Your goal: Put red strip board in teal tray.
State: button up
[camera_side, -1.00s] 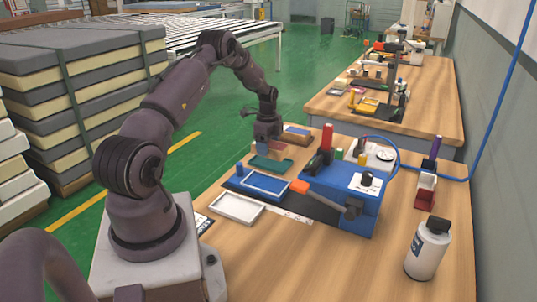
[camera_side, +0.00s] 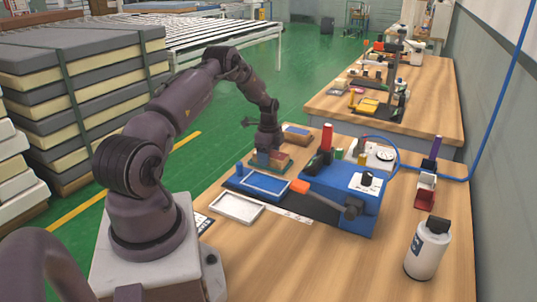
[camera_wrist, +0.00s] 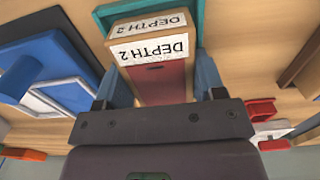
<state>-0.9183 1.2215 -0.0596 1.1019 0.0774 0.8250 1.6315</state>
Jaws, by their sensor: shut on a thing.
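My gripper (camera_side: 268,154) is shut on the red strip board (camera_wrist: 163,84). In the wrist view the board sits between the two blue fingers, with a red face, a wood-coloured side and white "DEPTH 2" labels. In the side view the fingers mostly hide it, low over the teal tray (camera_side: 286,166). A teal edge of the tray also shows past the board in the wrist view (camera_wrist: 198,28). I cannot tell whether the board touches the tray floor.
A blue tray (camera_side: 281,188) and a white tray (camera_side: 222,211) lie nearer the camera. A blue device (camera_side: 335,197) with a red upright part stands to the right. A white bottle (camera_side: 427,252) stands at the front right.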

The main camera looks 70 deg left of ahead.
jog(key=o, duration=0.9)
jog(key=shift+f, duration=0.6)
jog(key=shift+o, duration=0.8)
notch_tip(320, 180, up, 13)
jog(key=w+d+r+n+t+y, duration=0.2)
jog(key=d+r+n, duration=0.2)
jog(key=d+r, duration=1.75)
jog(key=s+d+n+t+h, duration=0.2)
jog(key=s+d+n, duration=0.3)
jog(key=s+d, duration=1)
jog(key=shift+s+d+r+t, duration=0.35)
jog(key=shift+d+t, duration=0.45)
jog(key=shift+d, duration=1.4)
